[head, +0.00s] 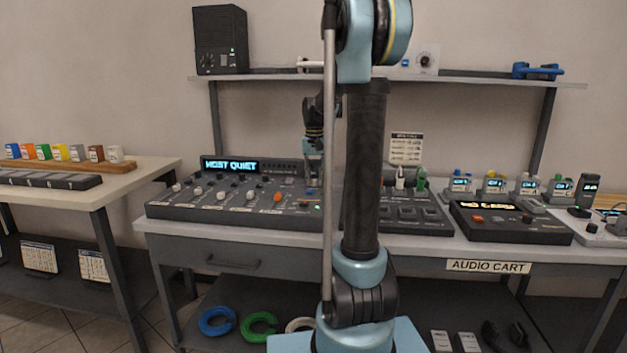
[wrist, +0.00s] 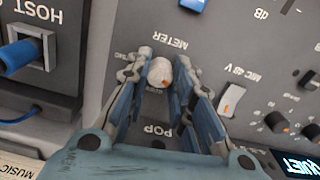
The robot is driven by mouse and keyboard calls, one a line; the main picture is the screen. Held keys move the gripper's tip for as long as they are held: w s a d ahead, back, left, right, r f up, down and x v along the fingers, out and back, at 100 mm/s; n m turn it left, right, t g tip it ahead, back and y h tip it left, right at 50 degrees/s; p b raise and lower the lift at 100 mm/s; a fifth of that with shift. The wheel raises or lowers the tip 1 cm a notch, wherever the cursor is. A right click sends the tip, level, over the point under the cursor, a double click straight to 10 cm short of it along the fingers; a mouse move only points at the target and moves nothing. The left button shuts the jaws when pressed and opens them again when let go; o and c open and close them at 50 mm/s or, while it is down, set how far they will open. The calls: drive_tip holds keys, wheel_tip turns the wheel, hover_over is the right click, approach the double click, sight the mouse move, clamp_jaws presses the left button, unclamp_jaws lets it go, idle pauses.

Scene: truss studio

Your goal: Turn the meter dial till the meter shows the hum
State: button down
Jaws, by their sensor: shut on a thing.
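The meter dial (wrist: 158,70) is a pale round knob with a small orange mark, beside the printed word METER in the wrist view. My gripper (wrist: 160,76) has its two fingers on either side of the dial and is shut on it. In the head view my gripper (head: 313,172) reaches down to the right part of the mixing console (head: 235,212); the dial is hidden there. The console's lit display (head: 230,165) appears to read HOST QUIET. Part of that display (wrist: 298,165), with QUIET, shows at the wrist view's corner.
Close to my gripper are a white MIC 48 V switch (wrist: 231,100) and a blue plug (wrist: 18,56) in a HOST socket. A second console (head: 510,222) stands to the right on the audio cart. A shelf (head: 460,81) runs above the cart.

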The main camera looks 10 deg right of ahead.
sight(314, 179)
drive_tip(key=shift+w+m, duration=0.1)
drive_tip(key=shift+m, duration=1.5)
drive_tip(key=c, duration=1.4)
unclamp_jaws()
drive_tip(key=shift+o, duration=0.2)
wheel_tip(314, 179, up, 12)
